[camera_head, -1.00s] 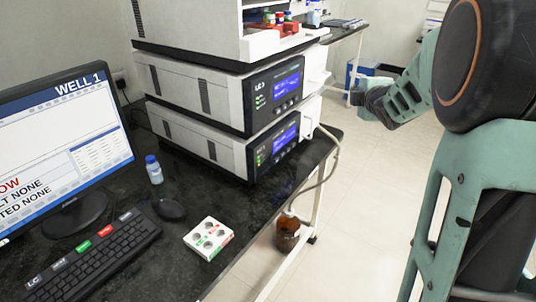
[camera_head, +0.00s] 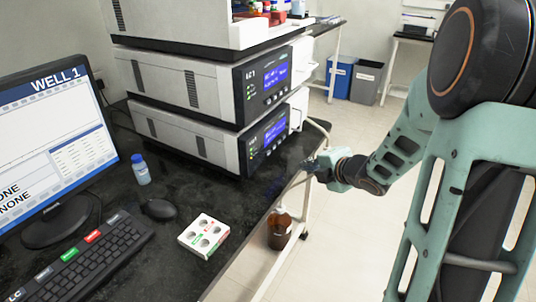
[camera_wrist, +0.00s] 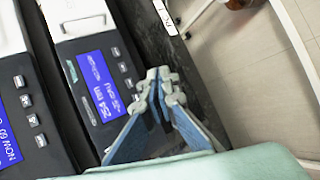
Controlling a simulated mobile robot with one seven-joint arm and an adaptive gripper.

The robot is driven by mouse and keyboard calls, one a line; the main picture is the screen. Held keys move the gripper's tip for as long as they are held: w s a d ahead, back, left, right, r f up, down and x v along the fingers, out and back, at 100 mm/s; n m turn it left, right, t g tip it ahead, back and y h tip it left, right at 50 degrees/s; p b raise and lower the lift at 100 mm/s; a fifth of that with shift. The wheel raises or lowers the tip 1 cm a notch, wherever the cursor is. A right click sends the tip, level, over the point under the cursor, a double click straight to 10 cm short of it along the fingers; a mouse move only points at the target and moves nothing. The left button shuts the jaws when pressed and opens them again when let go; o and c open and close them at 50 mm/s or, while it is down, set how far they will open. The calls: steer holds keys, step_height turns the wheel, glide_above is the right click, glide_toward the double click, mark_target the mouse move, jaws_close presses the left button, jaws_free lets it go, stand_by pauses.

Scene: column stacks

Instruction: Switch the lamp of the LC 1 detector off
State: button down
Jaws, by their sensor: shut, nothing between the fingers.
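The lower module of the stack, a white and grey box with a black front (camera_head: 258,158), stands on the bench. In the wrist view its blue display (camera_wrist: 100,85) reads 254 nm, with other text too blurred to read. A column of small grey buttons (camera_wrist: 122,67) runs beside that display. The module above it carries a label (camera_head: 252,76) that looks like LC 1. My gripper (camera_head: 312,167) is shut and empty, out in front of the lower module, near the bench edge. In the wrist view its fingertips (camera_wrist: 160,82) overlap the module's lower front; contact cannot be told.
A monitor (camera_head: 50,150), keyboard (camera_head: 85,255), mouse (camera_head: 158,209), blue-capped bottle (camera_head: 141,170) and white vial block (camera_head: 203,236) occupy the bench. Blue and grey bins (camera_head: 366,82) stand behind.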

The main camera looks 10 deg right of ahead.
steer(key=b, duration=0.2)
glide_toward(270, 154)
steer(key=w+f, duration=0.1)
steer(key=w+d+f, duration=0.1)
steer(key=f, duration=0.1)
steer(key=shift+w+f, duration=0.1)
steer(key=shift+w, duration=0.1)
steer(key=shift+w+a, duration=0.45)
steer(key=shift+a, duration=0.15)
steer(key=shift+a+b, duration=0.1)
steer(key=shift+b, duration=0.25)
stand_by(0.5)
steer(key=shift+w+a, duration=0.25)
steer(key=shift+w+a, duration=0.25)
steer(key=shift+a, duration=0.1)
stand_by(0.8)
steer(key=shift+d, duration=0.1)
steer(key=shift+s+d, duration=0.5)
steer(key=shift+d, duration=0.1)
steer(key=shift+d, duration=0.1)
